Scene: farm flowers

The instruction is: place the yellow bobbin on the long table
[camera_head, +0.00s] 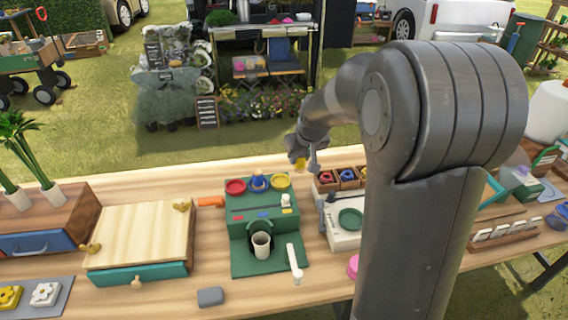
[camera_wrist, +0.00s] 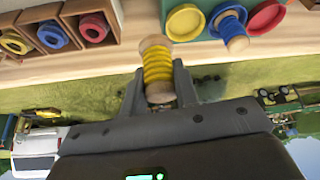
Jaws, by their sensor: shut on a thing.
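The yellow bobbin (camera_wrist: 158,68) has pale wooden ends and is wound with yellow. My gripper (camera_wrist: 158,88) is shut on it, with one finger on each side, in the wrist view. In the head view my gripper (camera_head: 301,160) is above the back edge of the long table (camera_head: 130,291), and a bit of the yellow bobbin (camera_head: 300,163) shows there. The long table's edge (camera_wrist: 100,64) also shows in the wrist view. The bobbin appears raised off the table. Much of my arm hides the table's right part in the head view.
A green stand (camera_head: 255,222) holds red, blue and yellow round pieces, with a blue bobbin (camera_wrist: 232,30) on the blue one. Wooden boxes (camera_head: 348,178) with coloured rings stand beside it. A wooden chest (camera_head: 140,238) is at left. Bare table shows near the front.

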